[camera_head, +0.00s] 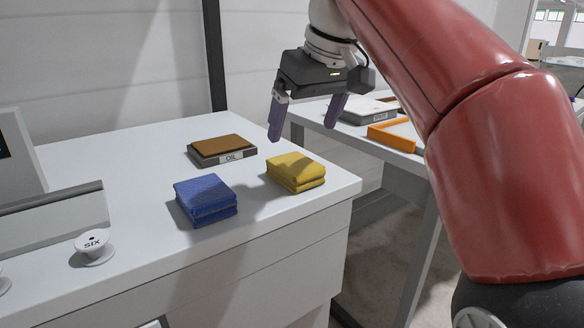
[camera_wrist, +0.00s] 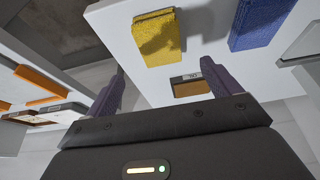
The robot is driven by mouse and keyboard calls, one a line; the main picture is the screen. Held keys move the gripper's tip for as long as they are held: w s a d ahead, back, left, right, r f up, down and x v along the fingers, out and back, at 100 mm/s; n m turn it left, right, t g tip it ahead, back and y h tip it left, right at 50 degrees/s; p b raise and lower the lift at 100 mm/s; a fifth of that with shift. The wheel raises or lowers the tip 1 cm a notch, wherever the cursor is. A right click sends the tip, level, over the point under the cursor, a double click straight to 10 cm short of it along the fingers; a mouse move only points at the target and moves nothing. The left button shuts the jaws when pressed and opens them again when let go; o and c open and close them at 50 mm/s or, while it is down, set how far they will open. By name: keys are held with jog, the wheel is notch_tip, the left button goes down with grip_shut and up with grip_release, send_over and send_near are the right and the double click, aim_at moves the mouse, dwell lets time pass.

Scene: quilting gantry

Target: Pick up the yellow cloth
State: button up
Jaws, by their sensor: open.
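The yellow cloth (camera_head: 295,172) lies folded on the white cabinet top near its right corner. It also shows in the wrist view (camera_wrist: 157,38), ahead of the fingers, with a shadow on it. My gripper (camera_head: 307,119) hangs above and slightly behind the cloth in the head view, its purple fingers apart and empty. In the wrist view the fingers (camera_wrist: 165,88) stand wide apart, and the cloth lies beyond them, not between them. Nothing touches the cloth.
A blue folded cloth (camera_head: 205,199) lies left of the yellow one. A tray labelled OIL (camera_head: 222,157) with a brown pad sits behind. A knob marked SIX (camera_head: 93,246) stands at the front left. A second table holds an orange tray (camera_head: 398,136).

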aim_at(295, 163)
jog(key=b+x, duration=0.1)
jog(key=x, duration=0.2)
jog(key=b+x, duration=0.1)
jog(key=x, duration=0.3)
jog(key=shift+s+f, duration=0.15)
jog(key=shift+f, duration=0.15)
jog(key=shift+f, duration=0.2)
dwell(0.3)
jog(key=c, duration=1.1)
jog(key=shift+o, duration=0.2)
notch_tip(295, 163, up, 8)
jog(key=shift+r+p, duration=0.1)
jog(key=shift+p, duration=1.1)
jog(key=shift+r, duration=1.15)
